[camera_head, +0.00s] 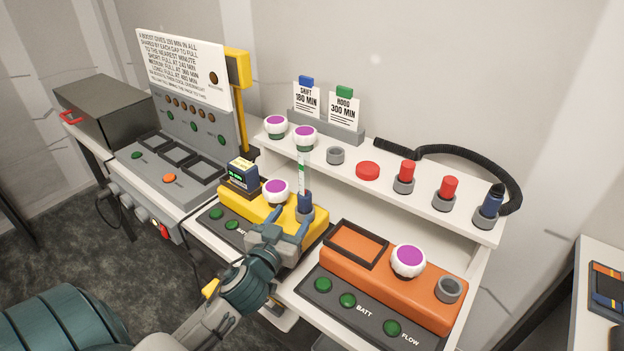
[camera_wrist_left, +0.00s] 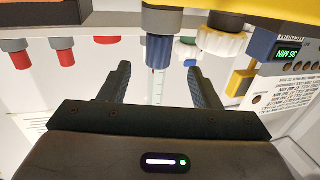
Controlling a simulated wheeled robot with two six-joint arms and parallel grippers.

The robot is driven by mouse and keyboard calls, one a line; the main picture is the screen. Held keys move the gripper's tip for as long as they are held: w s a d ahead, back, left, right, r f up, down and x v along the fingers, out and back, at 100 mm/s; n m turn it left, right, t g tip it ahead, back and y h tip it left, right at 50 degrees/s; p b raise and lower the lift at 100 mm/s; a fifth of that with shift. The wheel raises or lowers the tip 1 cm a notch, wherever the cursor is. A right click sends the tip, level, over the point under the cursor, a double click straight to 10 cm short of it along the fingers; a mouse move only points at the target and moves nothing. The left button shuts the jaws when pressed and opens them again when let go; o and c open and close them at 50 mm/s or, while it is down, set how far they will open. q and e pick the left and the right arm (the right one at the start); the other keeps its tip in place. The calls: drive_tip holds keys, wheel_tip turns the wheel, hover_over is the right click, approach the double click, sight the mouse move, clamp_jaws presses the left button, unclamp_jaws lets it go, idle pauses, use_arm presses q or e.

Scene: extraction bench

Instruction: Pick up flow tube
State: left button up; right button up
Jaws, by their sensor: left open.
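A clear tube with a blue lower end (camera_head: 304,200), which looks like the flow tube, stands upright in a grey socket on the yellow unit (camera_head: 236,205). A white, purple-topped knob (camera_head: 305,138) shows at its upper end. In the left wrist view, which looks upside down, the graduated clear tube (camera_wrist_left: 157,88) hangs from its blue part and grey socket. My left gripper (camera_head: 292,214) is open at the tube. In the wrist view its fingers (camera_wrist_left: 160,70) lie on either side of the tube, with gaps visible. My right gripper is not in view.
An orange unit (camera_head: 432,295) with a white-purple knob and an empty grey socket is at the right. The white shelf (camera_head: 384,187) behind carries red and blue plugs, a red button and a black hose (camera_head: 465,160). A grey console (camera_head: 180,160) stands left.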

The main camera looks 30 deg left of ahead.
sight(302, 200)
use_arm(q)
drive_tip(key=w, duration=0.1)
drive_tip(key=w+p, duration=0.1)
drive_tip(key=w, duration=0.1)
drive_tip(key=shift+w+a+r+p, duration=0.3)
drive_tip(key=shift+w+r+p, duration=0.05)
drive_tip(key=shift+w, duration=0.4)
drive_tip(key=w+p, duration=0.3)
drive_tip(key=w, duration=0.1)
drive_tip(key=shift+a+r, duration=0.25)
drive_tip(key=shift+a, duration=0.1)
drive_tip(key=shift+w+f, duration=0.1)
drive_tip(key=shift+w, duration=0.25)
drive_tip(key=shift+w+f, duration=0.1)
drive_tip(key=shift+w, duration=0.05)
drive_tip(key=shift+a, duration=0.1)
drive_tip(key=shift+c, duration=1.3)
clamp_jaws()
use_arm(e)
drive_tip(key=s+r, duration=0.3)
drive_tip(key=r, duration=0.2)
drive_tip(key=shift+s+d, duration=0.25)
